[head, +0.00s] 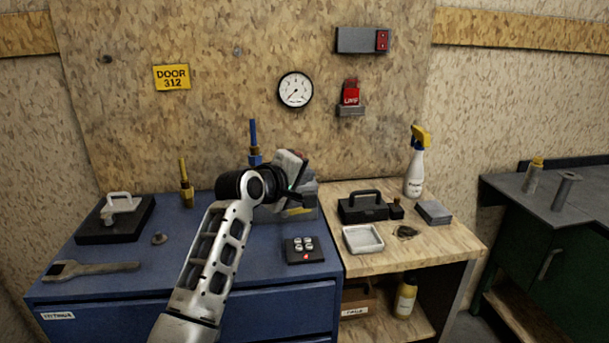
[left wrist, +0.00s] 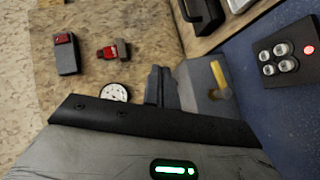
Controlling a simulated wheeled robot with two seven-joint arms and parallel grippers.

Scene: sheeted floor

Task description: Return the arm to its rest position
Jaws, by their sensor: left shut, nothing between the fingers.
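My left arm reaches in from the bottom over the blue cabinet top. My left gripper (head: 299,194) is above the back right part of the cabinet, in front of a grey box (head: 303,212) that it partly hides. Its fingers are small and dark in the head view. In the left wrist view the left gripper (left wrist: 161,86) has its fingers together, with nothing held. The grey box also shows beyond them in that view (left wrist: 204,88). My right gripper is in neither view.
The blue cabinet (head: 130,262) carries a wrench (head: 92,269), a button box (head: 303,250), a black block with a white handle (head: 115,219) and upright brass fittings. The wooden bench (head: 420,258) at right holds a tray (head: 363,239), a black toolbox (head: 362,207) and a spray bottle (head: 414,170).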

